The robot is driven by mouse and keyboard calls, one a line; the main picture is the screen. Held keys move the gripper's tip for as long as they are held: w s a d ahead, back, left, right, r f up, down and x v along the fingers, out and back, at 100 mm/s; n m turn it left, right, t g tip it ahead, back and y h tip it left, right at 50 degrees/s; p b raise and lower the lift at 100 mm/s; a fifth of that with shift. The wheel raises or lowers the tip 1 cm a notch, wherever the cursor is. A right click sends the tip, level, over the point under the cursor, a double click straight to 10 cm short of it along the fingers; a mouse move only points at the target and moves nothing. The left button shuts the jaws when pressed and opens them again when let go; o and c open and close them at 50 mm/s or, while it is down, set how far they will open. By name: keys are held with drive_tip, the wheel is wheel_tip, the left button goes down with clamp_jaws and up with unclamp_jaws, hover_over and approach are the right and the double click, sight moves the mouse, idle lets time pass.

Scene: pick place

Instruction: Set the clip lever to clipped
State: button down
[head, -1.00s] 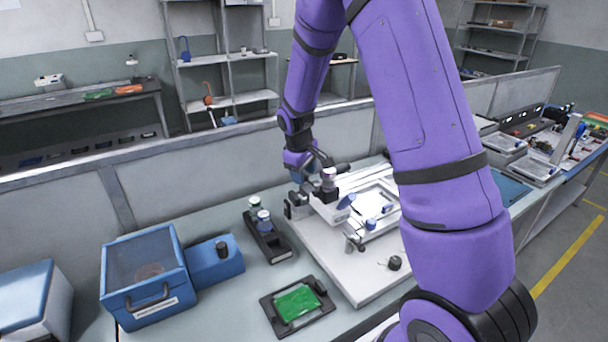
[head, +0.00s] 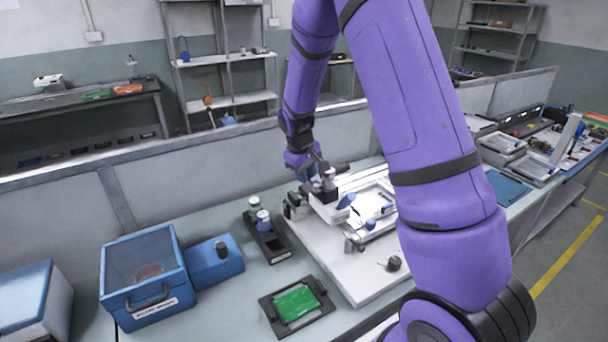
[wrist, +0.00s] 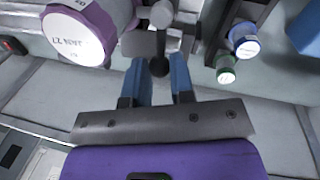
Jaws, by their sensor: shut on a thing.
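The lever I take to be the clip lever shows in the wrist view as a thin rod ending in a dark round knob (wrist: 159,67). My gripper (wrist: 162,78) has its two blue fingers on either side of this knob and is shut on it. In the head view my gripper (head: 312,172) is at the back left of the white fixture (head: 345,270), partly hidden by my wrist. The lever's exact angle cannot be told there.
A dark holder (head: 268,242) with small capped bottles stands left of the fixture. A blue box (head: 145,275) with a clear lid and a green board in a black frame (head: 297,302) are nearer. A low grey partition (head: 200,165) runs behind the bench. My arm hides the fixture's right side.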

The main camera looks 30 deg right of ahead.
drive_tip(key=shift+d+m, duration=0.15)
drive_tip(key=shift+m, duration=0.25)
drive_tip(key=c, duration=1)
unclamp_jaws()
drive_tip(key=shift+r, duration=0.15)
drive_tip(key=shift+s+a+r, duration=0.1)
drive_tip(key=shift+a+r, duration=0.25)
drive_tip(key=shift+r, duration=1.4)
drive_tip(key=shift+a+r, duration=0.35)
drive_tip(key=shift+r, duration=1.35)
drive_tip(key=shift+s+a+r, duration=0.1)
drive_tip(key=shift+a+r, duration=0.25)
drive_tip(key=shift+r, duration=1.4)
